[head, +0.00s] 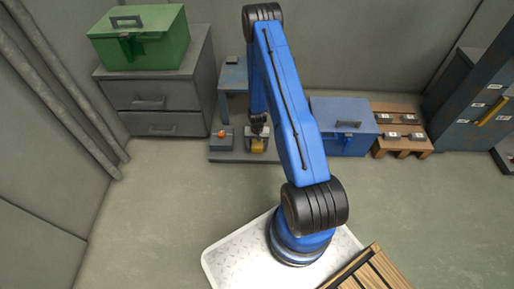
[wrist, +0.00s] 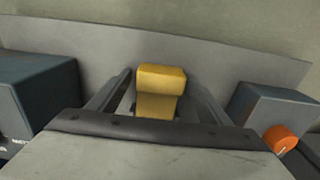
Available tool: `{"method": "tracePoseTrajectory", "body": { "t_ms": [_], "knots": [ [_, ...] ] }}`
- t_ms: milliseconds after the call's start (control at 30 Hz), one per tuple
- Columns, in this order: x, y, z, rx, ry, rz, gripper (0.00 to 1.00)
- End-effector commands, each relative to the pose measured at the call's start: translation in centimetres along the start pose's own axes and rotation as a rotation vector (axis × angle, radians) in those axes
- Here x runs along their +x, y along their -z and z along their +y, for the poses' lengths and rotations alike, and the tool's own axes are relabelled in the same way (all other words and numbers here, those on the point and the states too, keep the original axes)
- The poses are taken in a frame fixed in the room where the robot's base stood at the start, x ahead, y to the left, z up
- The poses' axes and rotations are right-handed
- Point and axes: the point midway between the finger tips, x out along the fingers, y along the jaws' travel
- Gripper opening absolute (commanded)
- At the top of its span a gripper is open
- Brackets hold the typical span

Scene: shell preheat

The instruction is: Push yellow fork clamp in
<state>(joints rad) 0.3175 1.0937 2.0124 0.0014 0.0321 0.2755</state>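The yellow fork clamp (head: 258,147) sits low on the grey bench base, just below my gripper (head: 259,128) in the head view. In the wrist view, the yellow clamp (wrist: 162,90) is a blocky piece near the middle. My gripper (wrist: 158,92) shows there as two dark bars, one on each side of the clamp with gaps between, so it looks open. The grey body in the foreground hides the clamp's lower end. Whether anything touches the clamp is not clear.
A dark box with an orange knob (wrist: 280,138) stands close on the right in the wrist view, and another dark box (wrist: 35,92) on the left. In the head view, a blue case (head: 343,128) and grey drawers (head: 160,100) flank the base.

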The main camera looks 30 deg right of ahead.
Motion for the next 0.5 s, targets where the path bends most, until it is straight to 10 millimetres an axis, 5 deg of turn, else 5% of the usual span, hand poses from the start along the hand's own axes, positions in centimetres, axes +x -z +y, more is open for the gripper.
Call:
{"method": "tracePoseTrajectory", "body": {
  "t_ms": [267, 500],
  "knots": [
    [-0.5, -0.1, 0.0, 0.000, 0.000, -0.001, 0.72],
    [-3.6, 0.0, 0.0, 0.000, 0.000, 0.000, 0.72]
  ]
}}
